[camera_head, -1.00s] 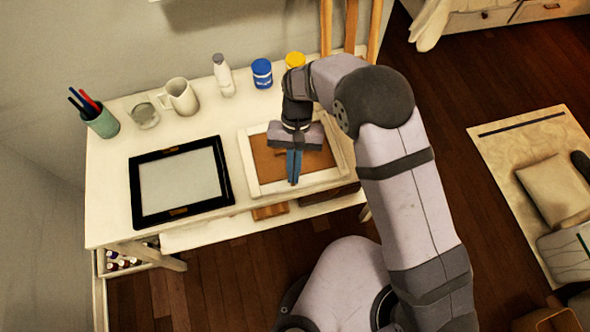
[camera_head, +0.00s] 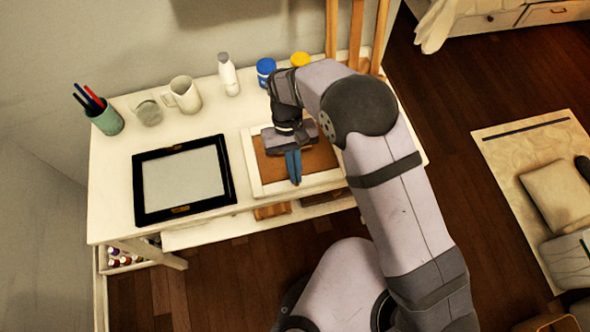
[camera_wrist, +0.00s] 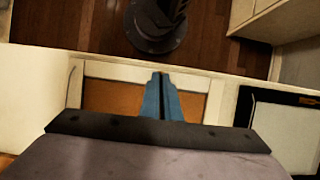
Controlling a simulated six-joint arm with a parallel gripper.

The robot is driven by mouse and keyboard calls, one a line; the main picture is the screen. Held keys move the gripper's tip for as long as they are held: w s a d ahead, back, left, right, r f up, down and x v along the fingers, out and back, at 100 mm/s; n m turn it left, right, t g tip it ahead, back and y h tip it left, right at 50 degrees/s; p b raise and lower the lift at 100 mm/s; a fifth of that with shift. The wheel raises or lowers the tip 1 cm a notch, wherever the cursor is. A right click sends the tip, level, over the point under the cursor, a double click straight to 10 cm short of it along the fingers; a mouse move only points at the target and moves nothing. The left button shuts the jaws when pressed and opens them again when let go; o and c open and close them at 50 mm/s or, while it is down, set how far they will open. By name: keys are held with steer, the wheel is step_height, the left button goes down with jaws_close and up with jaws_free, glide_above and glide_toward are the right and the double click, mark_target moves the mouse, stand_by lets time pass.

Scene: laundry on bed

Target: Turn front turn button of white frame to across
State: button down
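The white frame (camera_head: 255,175) lies face down on the white desk, with its brown back panel (camera_head: 318,160) showing. It also shows in the wrist view as a white front rail (camera_wrist: 110,70) and orange-brown panel (camera_wrist: 100,97). My gripper (camera_head: 295,183) points down over the frame, its blue fingers close together at the middle of the front rail. In the wrist view the fingertips (camera_wrist: 161,75) meet at that rail's inner edge. The front turn button cannot be made out; the fingers cover that spot. I cannot tell whether anything is between the fingertips.
A black frame (camera_head: 143,190) lies left of the white one on the desk (camera_head: 110,215). A pen cup (camera_head: 106,120), glass (camera_head: 148,113), mug (camera_head: 184,95), white bottle (camera_head: 229,75), blue jar (camera_head: 265,72) and yellow-lidded jar (camera_head: 300,60) stand along the back.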

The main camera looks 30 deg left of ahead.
steer(key=c, duration=2)
jaws_free()
steer(key=shift+r, duration=0.1)
steer(key=b+v, duration=0.2)
steer(key=v, duration=0.5)
steer(key=shift+r, duration=0.1)
